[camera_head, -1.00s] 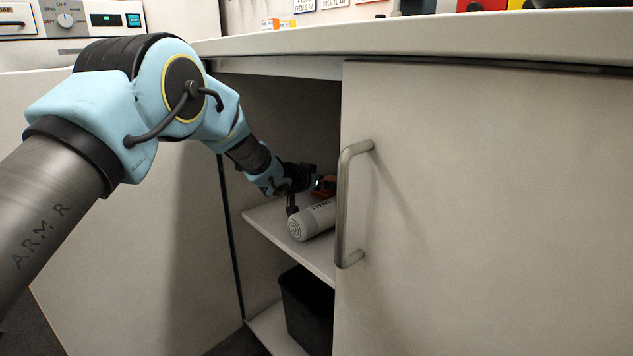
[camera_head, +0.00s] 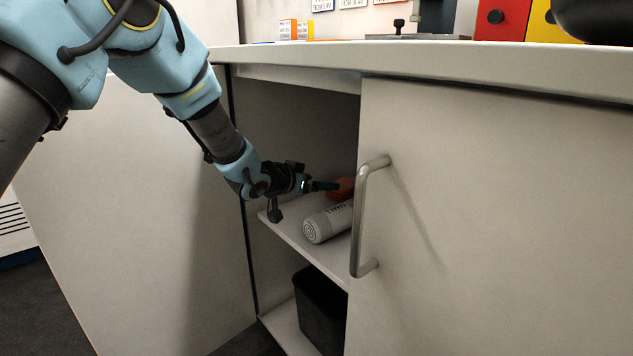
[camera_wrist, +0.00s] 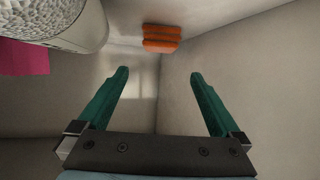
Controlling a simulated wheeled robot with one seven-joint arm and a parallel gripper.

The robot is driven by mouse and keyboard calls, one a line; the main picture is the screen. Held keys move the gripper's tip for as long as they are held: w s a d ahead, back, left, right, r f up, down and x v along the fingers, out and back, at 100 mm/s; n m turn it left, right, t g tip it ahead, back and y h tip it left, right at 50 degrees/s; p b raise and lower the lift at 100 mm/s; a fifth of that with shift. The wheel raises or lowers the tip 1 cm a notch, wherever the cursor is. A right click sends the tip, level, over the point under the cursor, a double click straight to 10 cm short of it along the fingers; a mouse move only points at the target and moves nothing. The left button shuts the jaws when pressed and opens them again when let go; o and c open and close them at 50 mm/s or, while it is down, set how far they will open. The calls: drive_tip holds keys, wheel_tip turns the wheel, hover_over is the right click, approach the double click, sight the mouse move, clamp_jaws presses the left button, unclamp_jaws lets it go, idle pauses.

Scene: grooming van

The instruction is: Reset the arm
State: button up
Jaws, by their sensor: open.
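My gripper (camera_head: 325,186) reaches through the cabinet's open side, above the inner shelf (camera_head: 288,228). In the wrist view its two green fingers (camera_wrist: 158,82) are spread apart with nothing between them. An orange block-like item (camera_head: 341,189) is on the shelf near the fingertips in the head view. In the wrist view the orange item (camera_wrist: 161,38) lies beyond the fingertips, apart from them. A light grey roll or bottle (camera_head: 328,222) lies on its side on the shelf, just below my gripper.
A cabinet door with a metal handle (camera_head: 366,215) stands right of the opening. The counter edge (camera_head: 400,62) runs above. A black bin (camera_head: 318,308) sits below the shelf. In the wrist view a white cylinder (camera_wrist: 62,22) and a pink item (camera_wrist: 22,58) are at upper left.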

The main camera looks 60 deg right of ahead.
idle(0.3)
drive_tip(key=w+a+r+n+t+y+p, duration=0.1)
drive_tip(key=w+a+y+p, duration=0.15)
drive_tip(key=a, duration=0.75)
drive_tip(key=w+a+r+n+t+y+p, duration=0.15)
drive_tip(key=w+a+y, duration=0.25)
drive_tip(key=a, duration=0.6)
drive_tip(key=w+a+t+y+p, duration=0.1)
drive_tip(key=w+a+y+p, duration=0.2)
drive_tip(key=a, duration=0.7)
drive_tip(key=w+a+f+n+y+b, duration=0.15)
drive_tip(key=a+n, duration=0.35)
drive_tip(key=a, duration=0.8)
drive_tip(key=w+a+f+n+y+b, duration=0.1)
drive_tip(key=a+n+b, duration=0.3)
drive_tip(key=a, duration=0.9)
drive_tip(key=w+a+f+n+y+b, duration=0.1)
drive_tip(key=a+n, duration=0.6)
drive_tip(key=a, duration=0.6)
drive_tip(key=w+p+v, duration=0.2)
drive_tip(key=p+v, duration=1)
drive_tip(key=w+d+r+p+v, duration=0.1)
drive_tip(key=w+p+v, duration=0.2)
drive_tip(key=p+v, duration=0.9)
drive_tip(key=w+d+r+p+v, duration=0.1)
drive_tip(key=w+p+v, duration=0.2)
drive_tip(key=p+v, duration=1)
drive_tip(key=shift+m+g+p, duration=0.45)
